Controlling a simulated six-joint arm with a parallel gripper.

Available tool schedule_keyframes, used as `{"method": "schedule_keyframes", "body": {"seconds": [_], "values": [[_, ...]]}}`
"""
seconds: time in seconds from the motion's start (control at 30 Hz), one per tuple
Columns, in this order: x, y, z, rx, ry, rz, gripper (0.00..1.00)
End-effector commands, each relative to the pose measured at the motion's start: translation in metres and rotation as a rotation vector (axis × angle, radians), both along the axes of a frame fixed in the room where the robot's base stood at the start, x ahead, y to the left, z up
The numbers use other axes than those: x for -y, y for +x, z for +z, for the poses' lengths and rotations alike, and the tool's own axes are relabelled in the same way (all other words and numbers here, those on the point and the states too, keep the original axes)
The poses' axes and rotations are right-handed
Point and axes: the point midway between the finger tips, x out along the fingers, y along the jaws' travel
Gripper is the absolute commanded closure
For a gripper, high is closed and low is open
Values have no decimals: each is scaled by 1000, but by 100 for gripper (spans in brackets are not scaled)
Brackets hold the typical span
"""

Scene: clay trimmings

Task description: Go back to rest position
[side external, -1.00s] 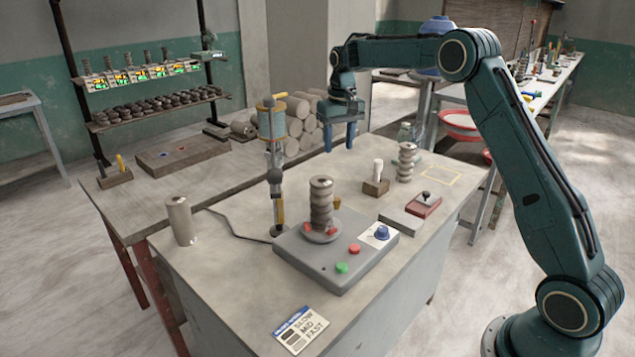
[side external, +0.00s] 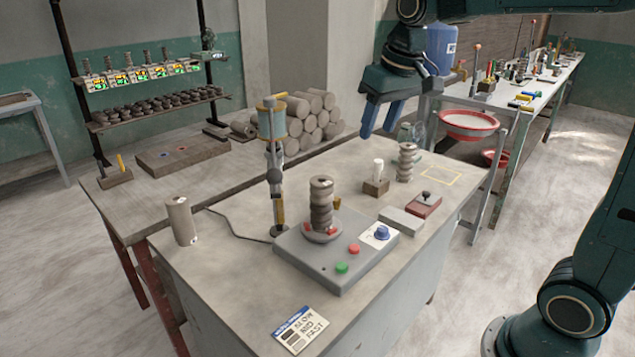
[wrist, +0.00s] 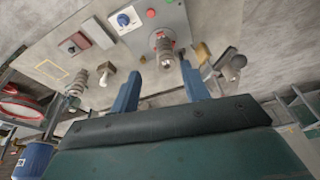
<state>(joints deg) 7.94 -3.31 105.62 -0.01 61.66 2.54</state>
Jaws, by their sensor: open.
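My gripper (side external: 379,117) is open and empty, raised above the back right part of the work table (side external: 240,283). Its two blue fingers also show, spread apart, in the wrist view (wrist: 162,90). A ribbed clay piece (side external: 321,203) stands upright on the grey machine base (side external: 325,262). That base carries a green button (side external: 342,267), a red button (side external: 354,249) and a blue knob (side external: 381,231). A second ribbed clay piece (side external: 406,162) stands on the table's right side, apart from my gripper.
A tall post tool (side external: 273,170) stands behind the machine. A plain clay cylinder (side external: 180,221) stands at the left. A small block with a white peg (side external: 377,176), a red-topped box (side external: 424,205) and a yellow outline (side external: 441,175) are at the right. Clay logs (side external: 310,115) are stacked behind.

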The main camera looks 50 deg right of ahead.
Motion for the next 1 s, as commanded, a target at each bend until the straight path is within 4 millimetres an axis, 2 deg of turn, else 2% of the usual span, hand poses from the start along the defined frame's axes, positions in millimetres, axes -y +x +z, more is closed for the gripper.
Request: {"method": "schedule_keyframes", "body": {"seconds": [0.03,0.33,0.7,0.83,1.0], "values": [[-5,-12,3,15,-3,10,54],[-27,-79,-1,82,-14,70,54],[-45,-155,-27,165,-26,140,54],[-49,-175,-39,188,-29,160,54],[-51,-189,-50,207,-31,175,54]]}}
